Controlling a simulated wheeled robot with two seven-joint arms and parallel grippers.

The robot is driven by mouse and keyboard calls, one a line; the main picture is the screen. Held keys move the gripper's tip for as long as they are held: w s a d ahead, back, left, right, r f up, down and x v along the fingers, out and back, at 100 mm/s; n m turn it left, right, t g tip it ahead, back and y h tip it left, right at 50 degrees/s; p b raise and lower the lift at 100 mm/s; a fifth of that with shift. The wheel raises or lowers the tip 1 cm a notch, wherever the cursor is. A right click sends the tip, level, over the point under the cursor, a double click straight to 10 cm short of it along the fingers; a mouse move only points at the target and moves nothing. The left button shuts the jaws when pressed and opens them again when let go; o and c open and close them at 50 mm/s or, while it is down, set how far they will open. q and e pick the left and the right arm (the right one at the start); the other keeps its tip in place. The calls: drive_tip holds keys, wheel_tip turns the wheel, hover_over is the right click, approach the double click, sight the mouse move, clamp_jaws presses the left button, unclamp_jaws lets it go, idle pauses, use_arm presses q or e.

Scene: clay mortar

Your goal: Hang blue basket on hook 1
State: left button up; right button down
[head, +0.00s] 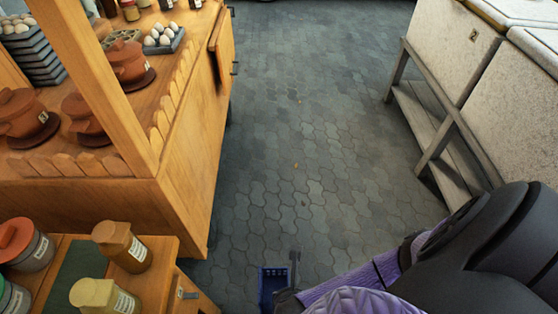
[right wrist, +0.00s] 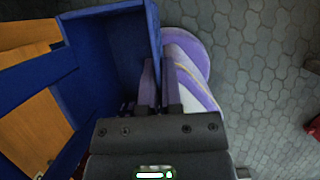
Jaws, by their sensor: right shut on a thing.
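The blue basket (head: 273,283) is at the bottom centre of the head view, partly cut off by the lower edge. In the right wrist view the basket (right wrist: 108,50) fills the left side, with its open inside showing. My right gripper (right wrist: 158,85) is shut on the basket's wall. In the head view my right gripper (head: 294,268) is mostly hidden behind my arm, at the basket's right side. Small dark hooks (head: 235,68) stick out from the wooden stall's right end; I cannot tell which is hook 1. My left gripper is out of view.
The wooden stall (head: 185,150) with clay pots and eggs stands at the left. A lower wooden counter (head: 155,285) with jars is at the front left, close to the basket. White chests on a stand (head: 430,130) line the right. The paved floor (head: 310,120) between is clear.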

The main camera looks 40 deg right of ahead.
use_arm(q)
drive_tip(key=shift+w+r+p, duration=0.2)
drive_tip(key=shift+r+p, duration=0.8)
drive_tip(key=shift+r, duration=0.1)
use_arm(e)
drive_tip(key=s+d, duration=0.4)
drive_tip(key=d, duration=0.1)
drive_tip(key=shift+d, duration=0.2)
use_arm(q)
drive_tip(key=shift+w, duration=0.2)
